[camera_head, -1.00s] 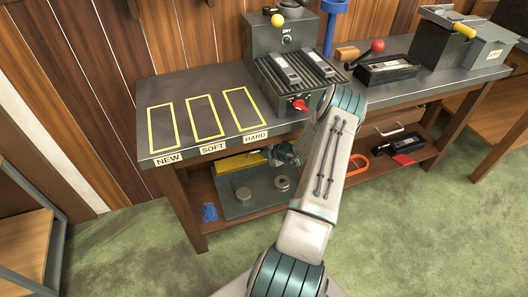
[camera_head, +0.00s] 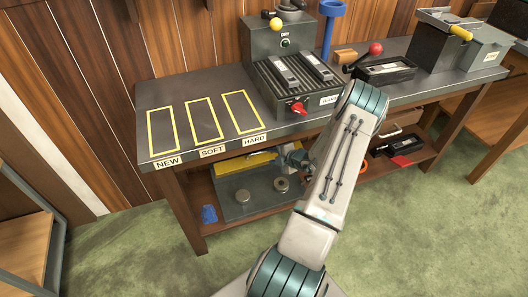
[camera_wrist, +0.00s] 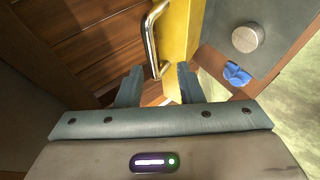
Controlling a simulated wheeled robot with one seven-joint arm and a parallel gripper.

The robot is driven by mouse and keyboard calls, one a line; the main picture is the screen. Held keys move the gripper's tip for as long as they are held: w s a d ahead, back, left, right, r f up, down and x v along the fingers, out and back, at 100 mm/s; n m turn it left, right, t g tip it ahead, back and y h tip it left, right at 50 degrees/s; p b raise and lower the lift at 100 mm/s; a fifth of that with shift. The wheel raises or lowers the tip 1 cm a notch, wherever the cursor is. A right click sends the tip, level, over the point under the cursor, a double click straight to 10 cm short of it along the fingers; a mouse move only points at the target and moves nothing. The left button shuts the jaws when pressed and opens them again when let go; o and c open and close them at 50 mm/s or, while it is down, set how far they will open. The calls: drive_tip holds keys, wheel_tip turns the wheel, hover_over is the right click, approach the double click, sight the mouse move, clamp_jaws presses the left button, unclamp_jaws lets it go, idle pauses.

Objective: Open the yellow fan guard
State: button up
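In the wrist view, the yellow guard (camera_wrist: 181,28) carries a shiny metal bar handle (camera_wrist: 149,38). My gripper (camera_wrist: 159,68) is open, its two fingers apart on either side of the handle's lower end in the picture. I cannot tell whether either finger touches the handle. In the head view my gripper (camera_head: 291,158) is beside the right end of the guard, partly hidden by my arm.
Round metal knobs (camera_head: 281,184) stand on the grey unit. A blue object (camera_head: 209,214) lies at its left. The bench top (camera_head: 190,81) is close above the lower shelf. A black device (camera_head: 398,144) sits farther right on that shelf.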

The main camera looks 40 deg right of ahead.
drive_tip(key=s+d, duration=0.1)
drive_tip(key=s, duration=0.8)
drive_tip(key=shift+d, duration=0.3)
